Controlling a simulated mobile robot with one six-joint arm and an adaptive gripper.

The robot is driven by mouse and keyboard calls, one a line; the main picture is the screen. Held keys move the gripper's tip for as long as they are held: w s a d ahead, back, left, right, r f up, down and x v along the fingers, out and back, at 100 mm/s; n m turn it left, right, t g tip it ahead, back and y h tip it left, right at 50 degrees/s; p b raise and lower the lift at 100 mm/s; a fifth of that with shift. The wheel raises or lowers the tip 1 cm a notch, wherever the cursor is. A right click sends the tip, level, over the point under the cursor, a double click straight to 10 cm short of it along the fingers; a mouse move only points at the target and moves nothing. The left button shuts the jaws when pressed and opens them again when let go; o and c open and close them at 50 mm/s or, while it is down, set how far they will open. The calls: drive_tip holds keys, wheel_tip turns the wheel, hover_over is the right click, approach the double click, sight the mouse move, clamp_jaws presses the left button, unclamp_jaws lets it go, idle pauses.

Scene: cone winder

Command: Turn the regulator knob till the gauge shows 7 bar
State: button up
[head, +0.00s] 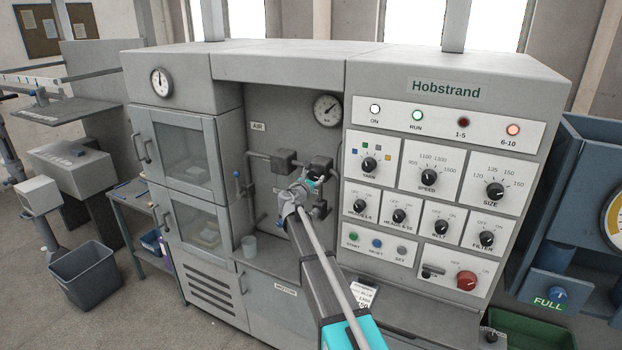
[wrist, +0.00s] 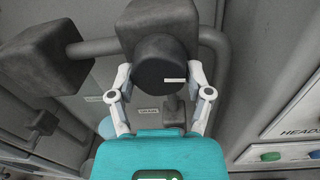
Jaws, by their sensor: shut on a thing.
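The regulator knob (wrist: 160,64) is a dark round cap with a white mark on its right side. It sits under a dark block on the air pipes in the wrist view. My gripper (wrist: 161,80) is shut on the knob, one finger on each side. In the head view my gripper (head: 298,196) is in the recess by the pipework and hides most of the knob. The round gauge (head: 327,110) hangs on the recess wall, above and right of the gripper.
The control panel (head: 428,180) with several dials and buttons stands right of the recess. Glass-doored cabinets (head: 182,150) stand to its left. A second dark block (wrist: 45,55) and pipes are close to my gripper.

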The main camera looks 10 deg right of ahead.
drive_tip(key=shift+m, duration=0.5)
drive_tip(key=o, duration=1.1)
drive_tip(key=shift+o, duration=0.2)
drive_tip(key=shift+s+a, duration=0.1)
drive_tip(key=shift+s, duration=0.05)
drive_tip(key=v, duration=1.1)
drive_tip(key=shift+s, duration=0.25)
drive_tip(key=shift+a+f, duration=0.1)
drive_tip(key=shift+a, duration=0.05)
